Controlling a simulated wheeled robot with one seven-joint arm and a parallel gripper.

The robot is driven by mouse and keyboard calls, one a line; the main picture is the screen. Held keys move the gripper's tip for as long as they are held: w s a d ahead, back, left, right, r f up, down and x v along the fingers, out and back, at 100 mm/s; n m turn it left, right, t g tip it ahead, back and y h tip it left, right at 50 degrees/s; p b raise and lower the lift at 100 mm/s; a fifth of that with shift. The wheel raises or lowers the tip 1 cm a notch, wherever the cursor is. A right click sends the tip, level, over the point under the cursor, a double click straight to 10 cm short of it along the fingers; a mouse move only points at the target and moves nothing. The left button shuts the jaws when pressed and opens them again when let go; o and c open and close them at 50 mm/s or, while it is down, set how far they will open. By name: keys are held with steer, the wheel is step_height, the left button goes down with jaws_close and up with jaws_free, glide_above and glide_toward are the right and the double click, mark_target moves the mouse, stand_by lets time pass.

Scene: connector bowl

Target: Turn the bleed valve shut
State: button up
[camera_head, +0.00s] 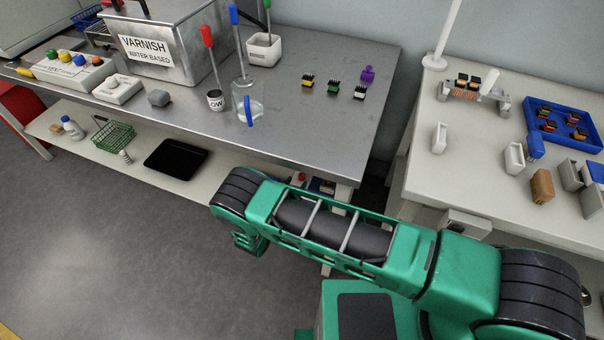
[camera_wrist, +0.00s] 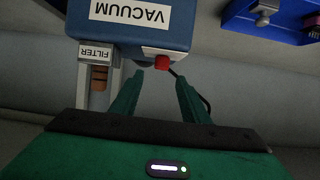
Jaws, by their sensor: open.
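In the wrist view a blue box labelled VACUUM (camera_wrist: 145,25) appears upside down at the top. A small red knob (camera_wrist: 162,63) sits on its near edge; I see no label naming it as the bleed valve. A thin dark cable or hose runs from beside the knob to the right. My gripper (camera_wrist: 159,79) is open, with its two green fingers apart and the red knob just beyond and between the tips, apparently not gripped. In the head view my gripper is hidden.
A part labelled FILTER (camera_wrist: 96,54) hangs at the box's left, close to my left finger. A blue tray (camera_wrist: 270,22) is at the upper right. In the head view the metal workbench (camera_head: 300,130) stands above a lower shelf (camera_head: 85,140), with my arm in front.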

mark_target(301, 176)
steer(key=x, duration=0.8)
steer(key=shift+w+a+f, duration=0.1)
steer(key=shift+f, duration=0.05)
